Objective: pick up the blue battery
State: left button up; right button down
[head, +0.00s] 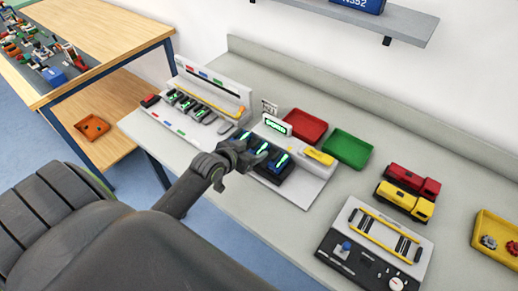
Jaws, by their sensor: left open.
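A white charging station with a green-lit display (278,125) stands on the grey bench at the centre. Dark slots in its front hold small blue and green lit pieces, which look like batteries; one blue piece (281,161) shows just right of my gripper. Which of them is the blue battery is too small to tell. My left gripper (256,157) is open, low over the front of these slots, and hides part of them. I cannot tell whether it touches any. My right gripper is out of view.
A red tray (305,126) and green tray (347,148) stand behind. Red (413,181) and yellow (404,201) toy trucks and a control panel (374,246) are at the right. Another station (200,100) is at the left. The bench between the charging station and panel is clear.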

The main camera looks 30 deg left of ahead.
aim_at(261, 146)
pick_arm(q)
jog(key=shift+p+x, duration=0.65)
jog(key=shift+x, duration=1.8)
jog(key=shift+f, duration=0.1)
jog(key=shift+s, duration=0.1)
jog(key=shift+c, duration=0.4)
jog(key=c, duration=1.1)
